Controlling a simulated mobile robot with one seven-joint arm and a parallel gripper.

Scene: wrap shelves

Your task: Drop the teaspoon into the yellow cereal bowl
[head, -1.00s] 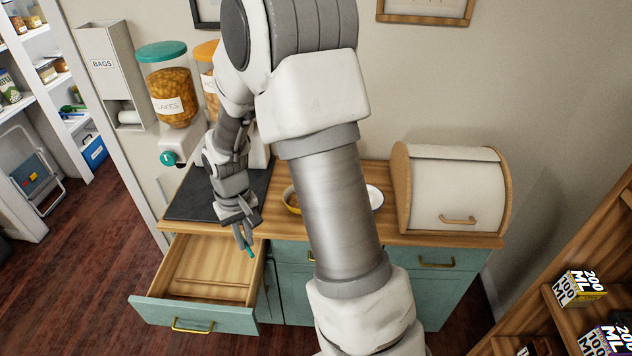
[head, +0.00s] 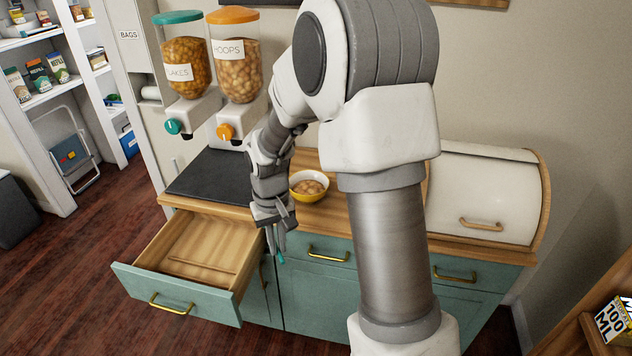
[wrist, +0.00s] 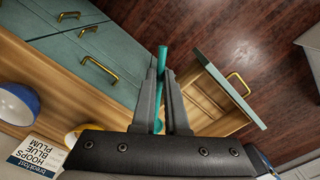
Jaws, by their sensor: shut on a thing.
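The teaspoon (head: 280,257) shows as a teal handle pointing down from my gripper (head: 275,236). In the wrist view the teal spoon (wrist: 162,58) is held between the two fingers of my gripper (wrist: 161,85), which is shut on it. My gripper is in front of the counter, left of and lower in the picture than the bowl. The yellow bowl (wrist: 74,134) is partly hidden in the wrist view.
An open drawer (head: 190,287) juts out to the left of my gripper. Cereal dispensers (head: 239,70) stand behind, above a dark mat (head: 210,175). A bread box (head: 483,195) is at the right. The wrist view shows a blue bowl (wrist: 18,104) and a printed card (wrist: 38,150).

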